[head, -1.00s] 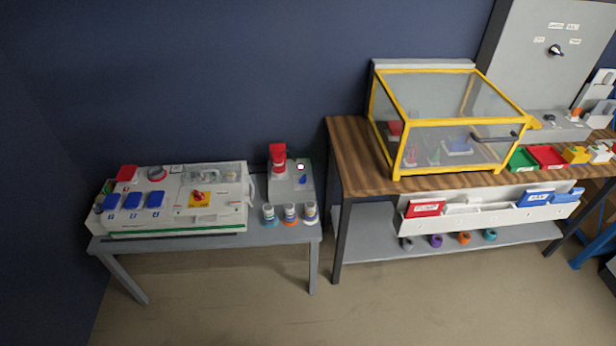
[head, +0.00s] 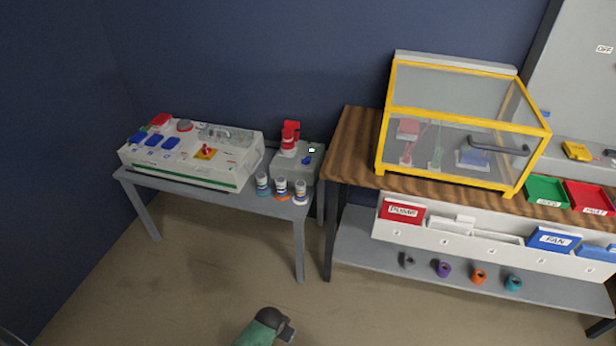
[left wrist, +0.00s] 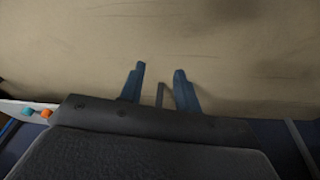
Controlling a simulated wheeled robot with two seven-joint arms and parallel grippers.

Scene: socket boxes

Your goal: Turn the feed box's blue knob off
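The feed box appears to be the small grey box (head: 290,172) at the right end of the low grey table in the head view. Its blue knob (head: 306,160) sits on the sloped top, below a small lit pale-green window (head: 311,150). The knob's exact setting is too small to read. A red plug-like part (head: 289,140) stands at its left. My left gripper (left wrist: 158,85) is open and empty over bare floor in the left wrist view, away from the knob. A dark-green arm end shows at the head view's bottom; I cannot tell which arm. My right gripper is not identifiable.
A larger white box (head: 190,165) with blue and red covers fills the table's left. Several small jars (head: 281,188) stand before the feed box. A wooden bench (head: 352,150) with a yellow-framed case (head: 460,125) is close on the right. The floor in front is clear.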

